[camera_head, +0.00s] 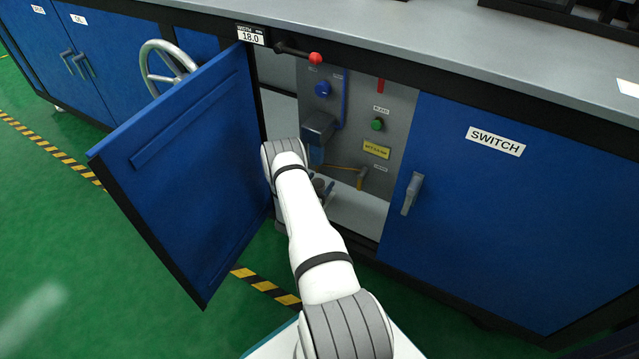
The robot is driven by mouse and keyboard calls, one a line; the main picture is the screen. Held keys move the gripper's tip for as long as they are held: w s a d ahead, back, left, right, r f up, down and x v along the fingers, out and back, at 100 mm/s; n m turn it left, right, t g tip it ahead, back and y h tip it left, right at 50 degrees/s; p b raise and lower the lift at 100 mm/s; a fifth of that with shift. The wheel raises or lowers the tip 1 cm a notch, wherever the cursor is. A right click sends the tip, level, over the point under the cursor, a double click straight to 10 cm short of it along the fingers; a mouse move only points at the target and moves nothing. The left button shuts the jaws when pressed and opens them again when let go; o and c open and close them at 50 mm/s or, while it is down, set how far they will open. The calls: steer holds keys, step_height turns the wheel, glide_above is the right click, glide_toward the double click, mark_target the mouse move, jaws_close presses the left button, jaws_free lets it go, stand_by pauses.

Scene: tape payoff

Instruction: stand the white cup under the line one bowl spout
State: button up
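No white cup can be made out in this view. Inside the open cabinet, a grey bowl-like housing (318,127) is fixed to the back panel, with a blue part below it. I cannot tell whether this is the line one bowl, and no spout shows clearly. My white arm reaches into the cabinet opening. My gripper (324,189) shows only as small dark parts beside the wrist, low in the opening. The arm hides most of it, so its fingers and anything between them cannot be read.
A blue cabinet door (190,165) stands open left of my arm. The closed SWITCH door (500,210) is at right. A red-tipped lever (315,58) juts out above. The cabinet floor (360,213) looks partly clear.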

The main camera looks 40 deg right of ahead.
steer(key=shift+r, duration=0.1)
steer(key=shift+r+p, duration=0.55)
steer(key=shift+p, duration=0.1)
steer(key=p+v, duration=0.3)
steer(key=v, duration=0.9)
steer(key=shift+f, duration=0.1)
steer(key=shift+s, duration=0.15)
